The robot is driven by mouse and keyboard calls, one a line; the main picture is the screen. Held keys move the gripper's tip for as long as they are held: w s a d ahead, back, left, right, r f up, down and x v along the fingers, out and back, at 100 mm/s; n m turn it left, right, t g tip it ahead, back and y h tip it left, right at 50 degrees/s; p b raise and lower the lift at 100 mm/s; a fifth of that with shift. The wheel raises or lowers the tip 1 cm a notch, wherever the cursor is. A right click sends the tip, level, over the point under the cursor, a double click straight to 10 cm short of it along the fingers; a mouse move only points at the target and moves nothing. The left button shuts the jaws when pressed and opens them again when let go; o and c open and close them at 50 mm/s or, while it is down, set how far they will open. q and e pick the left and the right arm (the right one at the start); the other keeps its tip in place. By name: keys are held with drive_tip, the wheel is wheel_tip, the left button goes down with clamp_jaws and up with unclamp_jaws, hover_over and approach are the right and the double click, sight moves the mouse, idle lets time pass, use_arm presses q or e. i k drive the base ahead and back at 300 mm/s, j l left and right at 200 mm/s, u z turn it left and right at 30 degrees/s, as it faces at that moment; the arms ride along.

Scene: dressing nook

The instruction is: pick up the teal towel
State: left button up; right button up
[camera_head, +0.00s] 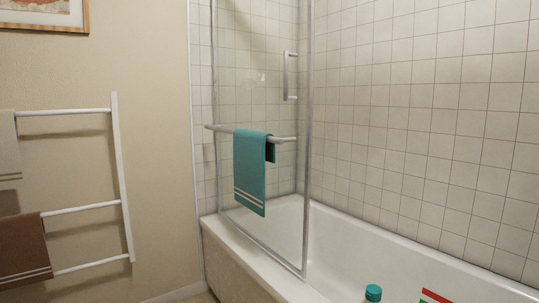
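The teal towel (249,172) hangs folded over a horizontal bar (222,129) on the glass shower screen, above the rim of the bathtub. It has pale stripes near its lower edge, and a shorter back part shows to the right behind the bar. Neither of my grippers shows in the head view, and nothing is seen touching the towel.
A white ladder rack (123,180) leans at the left with a brown towel (23,250) and a beige towel (8,150). The white bathtub (345,240) fills the lower right. A teal-capped item (373,293) stands at the bottom edge. The screen has a vertical handle (286,77).

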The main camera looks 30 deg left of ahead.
sight(251, 150)
drive_tip(key=i+j+z, duration=0.1)
drive_tip(key=j, duration=0.25)
drive_tip(key=i+j+z, duration=0.1)
drive_tip(key=i+j, duration=0.15)
drive_tip(key=i+j+z, duration=0.1)
drive_tip(key=j, duration=0.4)
drive_tip(key=i+j, duration=0.15)
drive_tip(key=j, duration=0.2)
drive_tip(key=i+j, duration=0.15)
drive_tip(key=j, duration=0.2)
drive_tip(key=i+j, duration=0.15)
drive_tip(key=j, duration=0.2)
drive_tip(key=z, duration=0.05)
